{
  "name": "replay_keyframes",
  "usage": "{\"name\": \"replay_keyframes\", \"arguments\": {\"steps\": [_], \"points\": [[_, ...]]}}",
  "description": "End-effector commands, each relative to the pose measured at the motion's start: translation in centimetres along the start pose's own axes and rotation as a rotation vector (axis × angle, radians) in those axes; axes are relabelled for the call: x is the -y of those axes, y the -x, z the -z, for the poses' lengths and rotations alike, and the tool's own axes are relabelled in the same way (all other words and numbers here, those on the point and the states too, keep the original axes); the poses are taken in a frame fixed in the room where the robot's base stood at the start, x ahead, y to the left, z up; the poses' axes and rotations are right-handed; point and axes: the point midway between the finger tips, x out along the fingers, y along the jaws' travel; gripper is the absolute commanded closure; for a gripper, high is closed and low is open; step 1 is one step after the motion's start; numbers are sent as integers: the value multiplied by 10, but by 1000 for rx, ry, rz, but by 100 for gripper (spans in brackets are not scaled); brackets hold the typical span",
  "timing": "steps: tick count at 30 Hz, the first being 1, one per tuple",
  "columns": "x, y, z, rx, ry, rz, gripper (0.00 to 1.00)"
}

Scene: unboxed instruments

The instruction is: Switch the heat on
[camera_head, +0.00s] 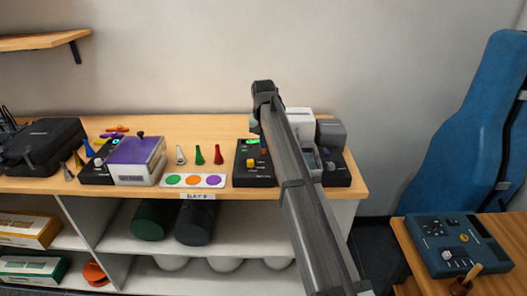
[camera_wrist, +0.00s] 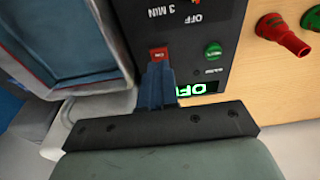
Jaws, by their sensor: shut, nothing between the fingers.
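A black control panel (camera_wrist: 205,40) fills the middle of the wrist view; the black instrument (camera_head: 254,178) with a yellow knob stands near the bench's right end in the head view. A red switch (camera_wrist: 158,53) with small white lettering is on the panel, with a round green button (camera_wrist: 212,51) beside it. The lit green display (camera_wrist: 196,89) appears to read OFF, partly hidden by my gripper. My gripper (camera_wrist: 160,66) is shut and empty, its blue fingertips at the red switch's edge. I cannot tell whether they touch it.
A grey-blue tray-like part (camera_wrist: 62,38) is close to the left of the fingers in the wrist view. Red and green cone-like pieces (camera_wrist: 283,33) are on the wood at right. A purple-topped box (camera_head: 136,160) and a colour-dot card (camera_head: 194,181) stand left of the instrument.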

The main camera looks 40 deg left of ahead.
Motion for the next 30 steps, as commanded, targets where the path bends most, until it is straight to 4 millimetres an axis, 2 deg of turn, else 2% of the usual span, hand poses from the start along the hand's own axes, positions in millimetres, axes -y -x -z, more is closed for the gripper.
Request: {"name": "replay_keyframes", "arguments": {"steps": [21,30], "points": [[0,45,7,-1,0,0,100],[0,48,7,0,0,0,100]]}}
